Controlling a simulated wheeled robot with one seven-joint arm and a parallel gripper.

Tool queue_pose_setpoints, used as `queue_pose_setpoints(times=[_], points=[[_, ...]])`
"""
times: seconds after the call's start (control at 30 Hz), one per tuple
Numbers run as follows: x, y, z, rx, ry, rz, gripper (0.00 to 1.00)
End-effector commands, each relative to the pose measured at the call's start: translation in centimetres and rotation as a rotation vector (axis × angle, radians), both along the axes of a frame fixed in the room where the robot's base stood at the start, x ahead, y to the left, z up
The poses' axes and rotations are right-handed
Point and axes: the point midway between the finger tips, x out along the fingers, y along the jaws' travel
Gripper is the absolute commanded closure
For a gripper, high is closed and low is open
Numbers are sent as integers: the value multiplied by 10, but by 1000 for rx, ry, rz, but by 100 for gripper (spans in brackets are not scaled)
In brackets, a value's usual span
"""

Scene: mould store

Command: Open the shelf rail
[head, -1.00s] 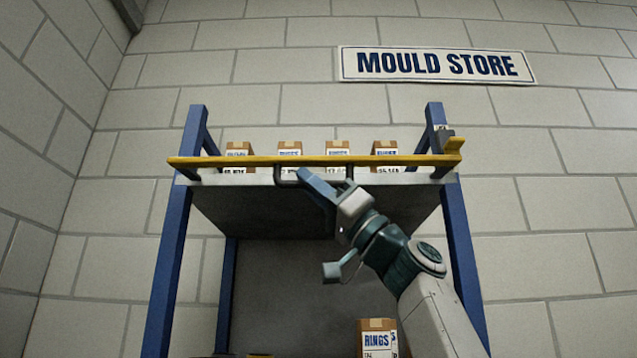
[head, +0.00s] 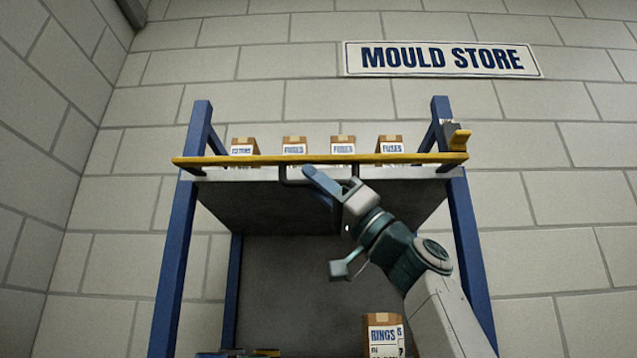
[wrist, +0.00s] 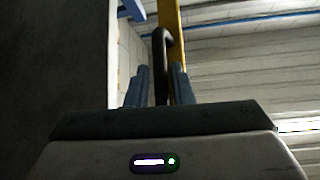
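The shelf rail (head: 240,160) is a long yellow bar across the front of the upper shelf, in front of the boxes. A dark loop handle (head: 284,176) hangs under its middle. The yellow rail (wrist: 170,18) runs just beyond. The finger contact is dark and partly hidden.
Several small cardboard boxes (head: 343,146) stand on the upper shelf behind the rail. Blue posts (head: 180,235) hold the rack at both sides. A larger RINGS box (head: 384,335) sits below. A block wall with a MOULD STORE sign (head: 442,60) is behind.

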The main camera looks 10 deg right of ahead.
Motion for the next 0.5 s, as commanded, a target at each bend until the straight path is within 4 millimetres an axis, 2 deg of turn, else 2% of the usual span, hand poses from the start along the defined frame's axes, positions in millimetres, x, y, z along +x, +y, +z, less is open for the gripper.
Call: queue_pose_setpoints(times=[0.17,0.5], points=[[-3,-5,-7,1,-3,0,78],[-13,-40,-47,0,-1,-4,78]])
